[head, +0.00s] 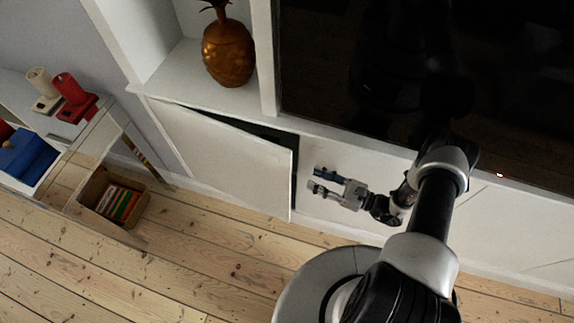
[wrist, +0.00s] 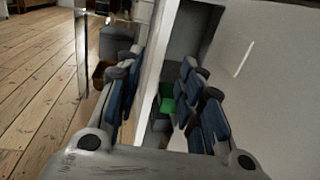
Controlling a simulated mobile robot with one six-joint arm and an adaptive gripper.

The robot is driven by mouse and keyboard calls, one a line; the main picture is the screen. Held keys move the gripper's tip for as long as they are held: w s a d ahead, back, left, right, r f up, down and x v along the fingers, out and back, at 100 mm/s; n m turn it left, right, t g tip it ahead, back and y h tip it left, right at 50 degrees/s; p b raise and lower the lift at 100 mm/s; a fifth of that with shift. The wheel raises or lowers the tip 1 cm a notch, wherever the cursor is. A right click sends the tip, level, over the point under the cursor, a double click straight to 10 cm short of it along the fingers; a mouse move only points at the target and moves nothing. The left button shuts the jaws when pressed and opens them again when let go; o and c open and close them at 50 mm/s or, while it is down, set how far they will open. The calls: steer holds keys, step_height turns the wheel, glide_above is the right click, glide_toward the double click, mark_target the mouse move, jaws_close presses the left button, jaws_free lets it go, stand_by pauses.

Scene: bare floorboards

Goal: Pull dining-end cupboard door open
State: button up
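The cupboard door (head: 230,155) is a plain white panel at the left end of the low white cabinet. It stands partly open, with a dark gap along its top and right edge. My gripper (head: 316,180) is open, just right of the door's free edge, its fingers pointing left toward it. In the wrist view, my open gripper (wrist: 162,95) has its fingers spread, with the pale upright door edge (wrist: 150,75) showing between them. I cannot tell whether a finger touches it. Part of the cupboard's inside shows, with a green item (wrist: 166,103).
A neighbouring white cabinet front (wrist: 265,75) is at the right. A dark screen (head: 400,80) stands above the cabinet. A golden pineapple ornament (head: 228,50) sits in the niche. A side table (head: 95,140) and a box of books (head: 118,203) stand left; floorboards before the door are clear.

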mark_target(291, 168)
steer(key=b+x, duration=0.1)
steer(key=x, duration=1)
steer(key=shift+w+a, duration=0.15)
steer(key=shift+a, duration=0.05)
steer(key=shift+c, duration=0.2)
